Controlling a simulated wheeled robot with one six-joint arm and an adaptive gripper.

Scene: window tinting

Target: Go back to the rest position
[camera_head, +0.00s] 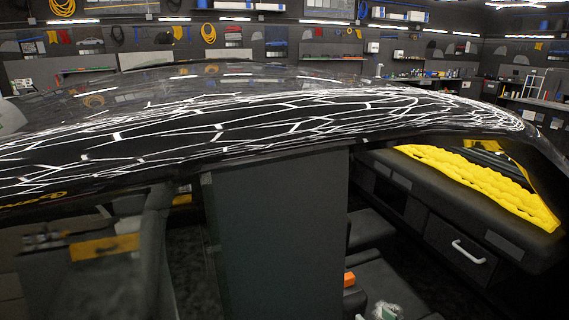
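My gripper and arm are not in view. A glossy black car roof (210,125) spans the picture from left to right, very close to me. Bright web-like light lines reflect across it. Its lower edge runs above the side of the car, where I see darker parts below.
A yellow quilted pad (480,185) shows at the right, above a dark drawer front with a pale handle (468,252). A small orange item (349,279) lies low in the middle. Tool walls with a yellow coiled hose (208,33) stand behind. The near car leaves little visible free room.

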